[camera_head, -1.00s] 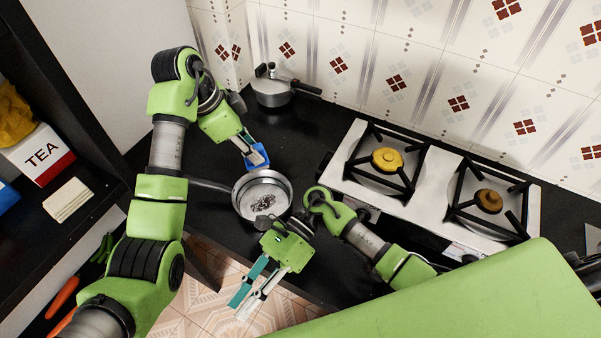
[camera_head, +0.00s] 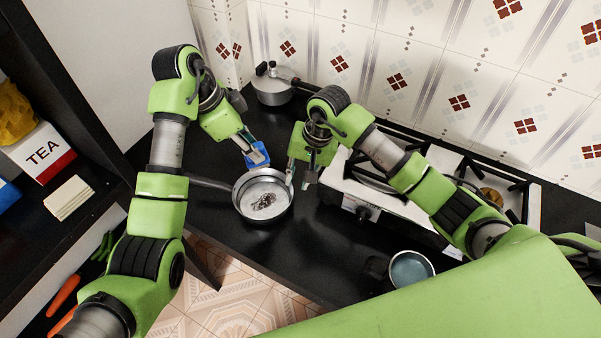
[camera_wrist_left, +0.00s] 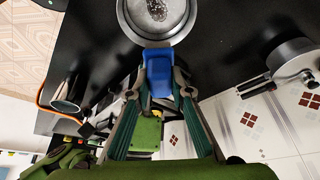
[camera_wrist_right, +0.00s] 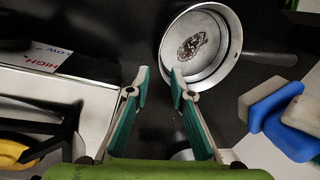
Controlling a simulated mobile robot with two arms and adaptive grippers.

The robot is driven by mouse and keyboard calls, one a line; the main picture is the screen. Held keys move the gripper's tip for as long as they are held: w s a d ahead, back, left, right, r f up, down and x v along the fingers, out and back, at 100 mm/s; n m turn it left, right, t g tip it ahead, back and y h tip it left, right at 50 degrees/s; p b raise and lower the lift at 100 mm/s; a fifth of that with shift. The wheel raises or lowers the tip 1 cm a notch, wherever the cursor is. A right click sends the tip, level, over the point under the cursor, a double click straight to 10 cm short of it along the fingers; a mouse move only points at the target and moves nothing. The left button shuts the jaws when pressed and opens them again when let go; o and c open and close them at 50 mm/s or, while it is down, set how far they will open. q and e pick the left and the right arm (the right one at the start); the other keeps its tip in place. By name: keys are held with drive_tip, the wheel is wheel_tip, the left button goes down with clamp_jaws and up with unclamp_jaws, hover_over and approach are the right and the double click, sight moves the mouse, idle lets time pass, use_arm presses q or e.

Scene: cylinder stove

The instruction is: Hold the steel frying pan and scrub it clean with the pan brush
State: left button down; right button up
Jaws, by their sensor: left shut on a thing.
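The steel frying pan (camera_head: 246,207) lies on the dark counter, handle pointing left, with a dark, mottled dirt patch inside. It also shows in the left wrist view (camera_wrist_left: 128,22) and the right wrist view (camera_wrist_right: 232,50). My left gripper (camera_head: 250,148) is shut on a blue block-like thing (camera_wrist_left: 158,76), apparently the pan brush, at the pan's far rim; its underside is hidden. My right gripper (camera_wrist_right: 160,76) is open and empty, fingertips beside the pan's right rim in the head view. I cannot tell whether they touch the rim.
A lidded pot (camera_head: 272,90) stands at the back against the tiled wall. The stove (camera_head: 349,188) is on the right, partly behind my right arm. A round container (camera_head: 410,270) stands at the counter's front right. A shelf with a tea box (camera_head: 40,150) is on the left.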

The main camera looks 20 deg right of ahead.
sight(291, 195)
drive_tip(key=x, duration=0.9)
drive_tip(key=shift+a+f, duration=0.1)
drive_tip(key=shift+f, duration=0.1)
clamp_jaws()
